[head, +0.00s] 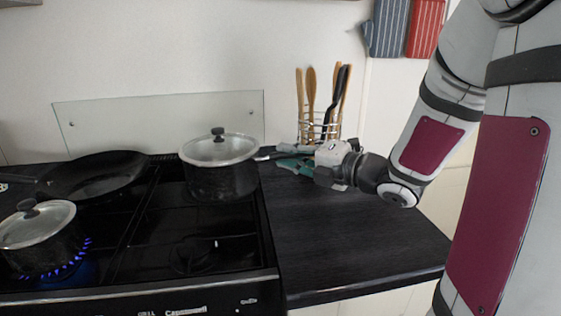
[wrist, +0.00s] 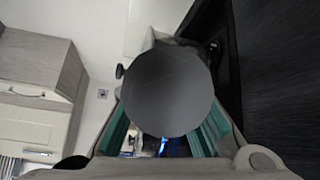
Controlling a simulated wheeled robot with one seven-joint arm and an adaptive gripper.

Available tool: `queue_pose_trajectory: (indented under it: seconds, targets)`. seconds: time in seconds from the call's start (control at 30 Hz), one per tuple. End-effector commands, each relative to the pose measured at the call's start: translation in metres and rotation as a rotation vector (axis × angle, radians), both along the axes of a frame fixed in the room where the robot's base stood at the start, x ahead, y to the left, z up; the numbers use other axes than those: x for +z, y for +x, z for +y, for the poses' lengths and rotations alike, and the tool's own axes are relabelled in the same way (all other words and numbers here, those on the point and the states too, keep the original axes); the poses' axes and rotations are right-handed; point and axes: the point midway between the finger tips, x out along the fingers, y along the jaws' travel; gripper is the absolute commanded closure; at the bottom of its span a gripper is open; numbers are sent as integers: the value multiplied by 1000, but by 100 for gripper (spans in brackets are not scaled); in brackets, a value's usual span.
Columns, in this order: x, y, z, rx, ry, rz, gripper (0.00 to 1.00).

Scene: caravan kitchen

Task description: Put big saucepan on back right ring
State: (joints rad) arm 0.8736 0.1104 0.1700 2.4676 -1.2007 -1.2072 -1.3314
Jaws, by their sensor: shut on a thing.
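The big saucepan (head: 222,182), dark with a glass lid and black knob, is upright over the back right of the hob (head: 150,235). It hides the ring below it, and I cannot tell whether its base touches the hob. Its handle points right, to my gripper (head: 286,157), whose teal fingers are shut on it above the worktop. In the wrist view, a dark grey round shape (wrist: 170,85) fills the space between the teal fingers of my gripper (wrist: 168,130). It hides most of the saucepan there.
A small lidded saucepan (head: 40,240) sits over a lit blue flame at front left. A black frying pan (head: 95,177) is at back left. The front right ring (head: 200,255) is bare. A utensil rack (head: 318,125) stands behind my gripper. The worktop (head: 345,240) is clear in front.

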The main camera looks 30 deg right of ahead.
Motion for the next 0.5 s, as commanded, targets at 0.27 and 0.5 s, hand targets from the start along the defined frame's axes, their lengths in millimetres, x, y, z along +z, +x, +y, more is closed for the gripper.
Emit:
queue_pose_trajectory:
  seconds: [0.27,0.5]
  targets:
    - [-4,58,13,4,4,-7,100]
    - [-8,106,22,3,4,-7,100]
